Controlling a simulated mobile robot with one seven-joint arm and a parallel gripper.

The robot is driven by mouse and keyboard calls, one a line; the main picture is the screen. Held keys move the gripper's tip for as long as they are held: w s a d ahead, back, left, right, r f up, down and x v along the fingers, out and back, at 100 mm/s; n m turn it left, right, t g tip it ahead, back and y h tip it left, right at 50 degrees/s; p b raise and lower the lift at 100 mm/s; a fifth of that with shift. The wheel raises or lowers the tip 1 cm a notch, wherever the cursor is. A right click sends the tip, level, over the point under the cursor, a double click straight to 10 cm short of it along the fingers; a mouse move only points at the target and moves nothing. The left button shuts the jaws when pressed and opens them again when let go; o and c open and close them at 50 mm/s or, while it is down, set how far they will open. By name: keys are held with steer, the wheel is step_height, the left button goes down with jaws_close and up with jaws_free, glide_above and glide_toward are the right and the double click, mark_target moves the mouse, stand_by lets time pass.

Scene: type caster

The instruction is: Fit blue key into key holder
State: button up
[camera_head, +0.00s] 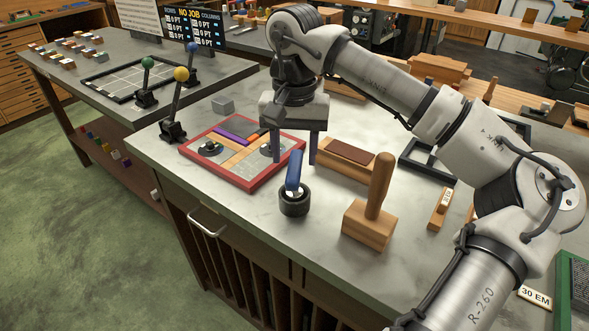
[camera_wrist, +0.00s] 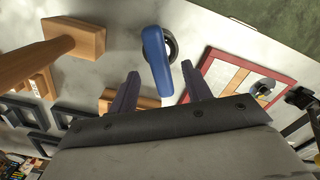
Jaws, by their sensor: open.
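The blue key (camera_head: 293,172) stands a little tilted at the black round key holder (camera_head: 294,204) on the grey bench top, near its front edge. Its pale lower end is at the holder's mouth; how deep it sits is hidden. My gripper (camera_head: 293,160) points down above the holder, open, with one finger on each side of the key's upper end. In the wrist view, the blue key (camera_wrist: 157,62) reaches between the open fingers (camera_wrist: 160,73), with gaps beside it. The dark ring of the holder (camera_wrist: 171,45) shows partly behind the key.
A wooden stamp-like block with an upright handle (camera_head: 371,227) stands close right of the holder. A red-framed tray (camera_head: 240,190) with wooden and purple strips lies to the left. A wooden block with a brown top (camera_head: 345,160) is behind. Bare bench lies in front of the holder.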

step_height(320, 180, up, 9)
steer(key=shift+w+f, duration=0.15)
steer(key=shift+f, duration=0.05)
stand_by(0.3)
